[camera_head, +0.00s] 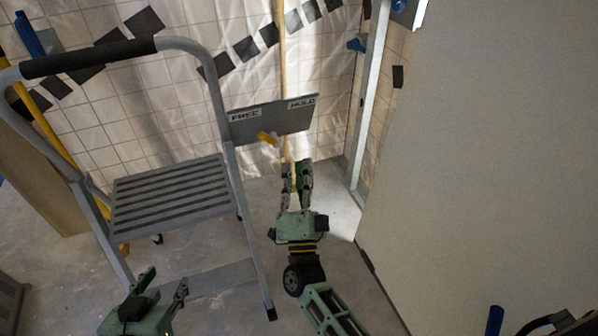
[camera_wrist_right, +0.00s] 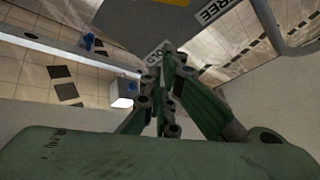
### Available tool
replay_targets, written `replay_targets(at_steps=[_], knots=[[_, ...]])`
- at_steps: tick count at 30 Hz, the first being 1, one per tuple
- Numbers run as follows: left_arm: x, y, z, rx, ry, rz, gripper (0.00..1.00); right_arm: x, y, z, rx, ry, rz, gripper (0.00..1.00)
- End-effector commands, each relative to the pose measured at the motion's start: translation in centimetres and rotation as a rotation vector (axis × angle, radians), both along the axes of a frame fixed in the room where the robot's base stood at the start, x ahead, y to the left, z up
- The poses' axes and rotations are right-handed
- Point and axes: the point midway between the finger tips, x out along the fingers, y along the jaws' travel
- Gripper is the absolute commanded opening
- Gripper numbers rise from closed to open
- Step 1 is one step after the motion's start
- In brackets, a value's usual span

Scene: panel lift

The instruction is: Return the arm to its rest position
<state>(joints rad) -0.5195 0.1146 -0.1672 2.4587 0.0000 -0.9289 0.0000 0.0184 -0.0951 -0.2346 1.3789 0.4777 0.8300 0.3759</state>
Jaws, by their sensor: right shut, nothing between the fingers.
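My right gripper (camera_head: 297,166) is shut and empty in the middle of the head view. Its fingers point up at the area just below the grey plate (camera_head: 290,119) marked FREE and HOLD. A yellow lever (camera_head: 267,138) sits at the plate's lower edge, left of the fingertips. In the right wrist view the gripper (camera_wrist_right: 172,62) has its fingers together, with the HOLD label behind the tips and the yellow lever (camera_wrist_right: 172,2) at the top edge. No clear contact shows. My left gripper (camera_head: 164,281) is open and empty at the lower left.
A grey stepladder (camera_head: 175,203) stands at left, between my left gripper and the tiled wall. A large grey panel (camera_head: 490,140) fills the right side. A wooden pole (camera_head: 282,60) and a metal upright (camera_head: 370,90) stand behind the right gripper. Some floor between them is clear.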

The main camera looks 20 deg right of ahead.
Motion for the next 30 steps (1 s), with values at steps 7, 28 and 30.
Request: replay_targets(at_steps=[7, 28, 30], knots=[[-0.2, 0.1, -0.2, 0.003, 0.011, 0.001, 0.4, -0.5, 0.2, -0.3, 0.0, -0.001, 0.0, 0.0], [-0.1, 0.1, -0.1, 0.002, 0.009, 0.0, 0.4, -1.4, 2.7, -0.9, -0.242, 0.216, 0.134, 0.0], [-0.1, 0.1, -0.1, 0.002, 0.009, 0.0, 0.4, -2.2, 3.5, -1.4, -0.343, 0.301, 0.176, 0.0]])
